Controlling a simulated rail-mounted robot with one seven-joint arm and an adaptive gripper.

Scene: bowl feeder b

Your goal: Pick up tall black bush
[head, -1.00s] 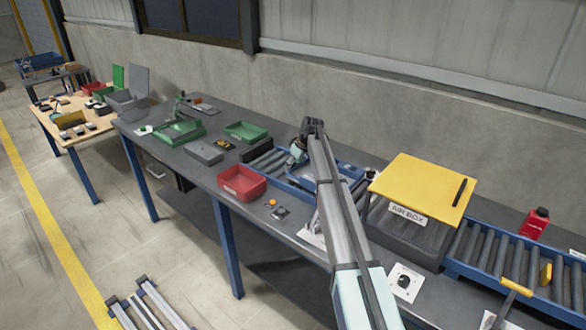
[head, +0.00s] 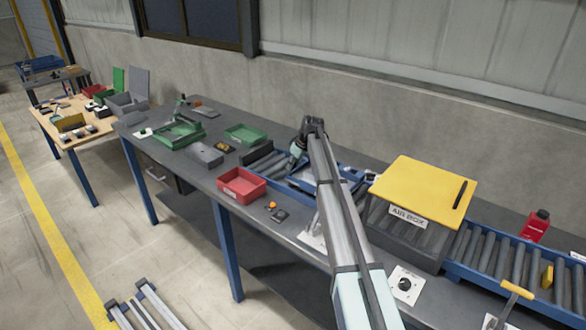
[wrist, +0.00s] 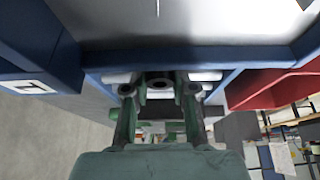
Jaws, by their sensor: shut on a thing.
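My gripper (wrist: 160,92) fills the lower middle of the wrist view, with its two dark green fingers pointing away from the camera. It is shut on a small dark round part with a hole, the tall black bush (wrist: 160,80), seen almost end-on between the fingertips. The bush's length and lower end cannot be made out. In the head view my wrist is over the blue-framed conveyor, near the blue tray (head: 345,176). The arm hides the fingertips and the bush there.
A red bin (head: 241,188) stands left of the arm at the bench's front edge, and the wrist view shows it at right (wrist: 275,82). The yellow-lidded AIR BOX (head: 424,190) stands close at right. Green trays (head: 246,133) and a grey box (head: 206,156) lie farther left.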

